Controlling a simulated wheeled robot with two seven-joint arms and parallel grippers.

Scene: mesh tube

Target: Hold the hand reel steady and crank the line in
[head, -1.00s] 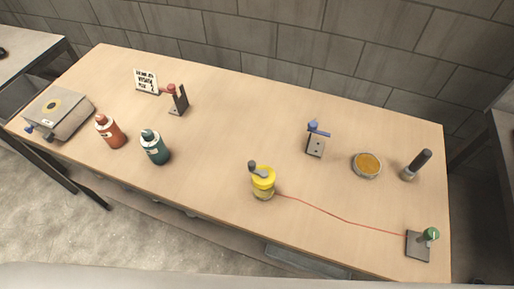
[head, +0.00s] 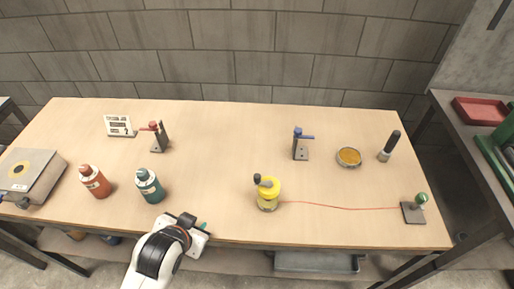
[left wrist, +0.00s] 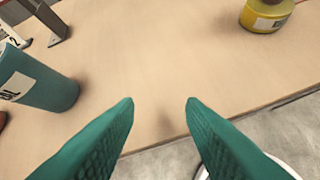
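The yellow hand reel (head: 268,195) stands upright near the table's front edge, with a dark crank knob (head: 262,181) on top. A red line (head: 335,207) runs from it across the table to a green-knobbed post on a dark plate (head: 413,211) at the right. The reel's lower part also shows at the top right of the left wrist view (left wrist: 266,12). My left gripper (head: 203,227) is at the table's front edge, left of the reel and apart from it. Its green fingers (left wrist: 160,104) are open with nothing between them. My right gripper is not in view.
A teal bottle (head: 149,186) stands close to my left gripper, with a red bottle (head: 95,181) further left. Lever stands with red (head: 158,137) and blue (head: 300,145) handles, an amber dish (head: 348,157) and a dark-handled tool (head: 389,146) stand behind. The table's middle is clear.

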